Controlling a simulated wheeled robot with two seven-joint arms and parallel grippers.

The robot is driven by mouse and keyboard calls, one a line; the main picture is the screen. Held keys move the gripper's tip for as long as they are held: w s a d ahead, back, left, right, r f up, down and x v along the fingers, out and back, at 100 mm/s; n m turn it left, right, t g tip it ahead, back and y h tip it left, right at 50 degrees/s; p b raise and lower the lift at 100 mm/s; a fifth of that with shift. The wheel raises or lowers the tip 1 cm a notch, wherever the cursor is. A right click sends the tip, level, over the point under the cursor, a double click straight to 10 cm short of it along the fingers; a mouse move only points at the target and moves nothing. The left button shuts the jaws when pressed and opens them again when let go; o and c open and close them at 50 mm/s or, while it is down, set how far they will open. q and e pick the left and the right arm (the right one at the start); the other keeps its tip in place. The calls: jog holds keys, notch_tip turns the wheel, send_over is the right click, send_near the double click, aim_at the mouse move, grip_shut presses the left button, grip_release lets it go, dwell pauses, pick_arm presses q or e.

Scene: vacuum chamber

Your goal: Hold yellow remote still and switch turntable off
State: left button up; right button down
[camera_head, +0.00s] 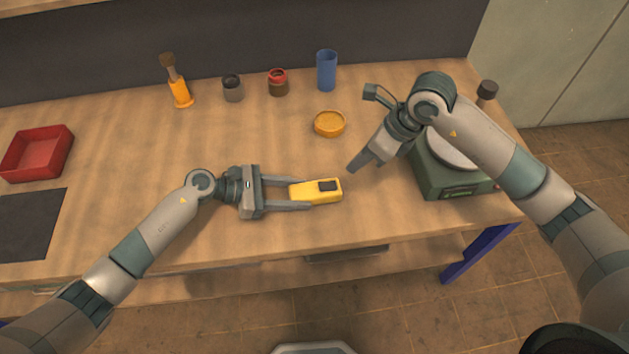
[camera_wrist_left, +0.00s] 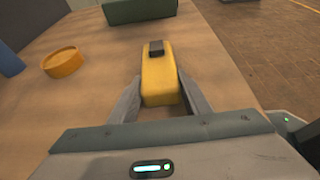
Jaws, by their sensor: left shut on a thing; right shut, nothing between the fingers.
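The yellow remote (camera_head: 309,193) lies near the front of the wooden table, with a dark patch at its right end. My left gripper (camera_head: 300,193) is shut on its left end, one finger on each side. The left wrist view shows the same remote (camera_wrist_left: 160,80) between the fingers. The turntable (camera_head: 450,184) is a dark green box with a pale round plate at the table's right end, partly hidden behind my right arm. Its front panel shows a small green mark. My right gripper (camera_head: 355,167) is shut and empty, pointing down between remote and turntable.
A yellow round dish (camera_head: 329,123) stands behind the remote. A red tray (camera_head: 37,152) and a dark mat (camera_head: 30,225) are at left. The left middle of the table is clear.

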jog(key=a+m, duration=0.1)
notch_tip(320, 180, up, 6)
jog(key=m+g+h, duration=0.2)
jog(key=m+h, duration=0.1)
jog(key=m, duration=0.5)
send_over(324, 186)
jog(key=d, duration=0.2)
jog(key=shift+w+r, duration=0.2)
jog(key=shift+w, duration=0.05)
jog(key=f, duration=0.4)
jog(key=a+f, duration=0.1)
jog(key=f, duration=0.9)
jog(key=shift+a, duration=0.35)
jog(key=shift+s, duration=0.1)
jog(key=shift+s+a+f, duration=0.1)
jog(key=shift+f, duration=0.25)
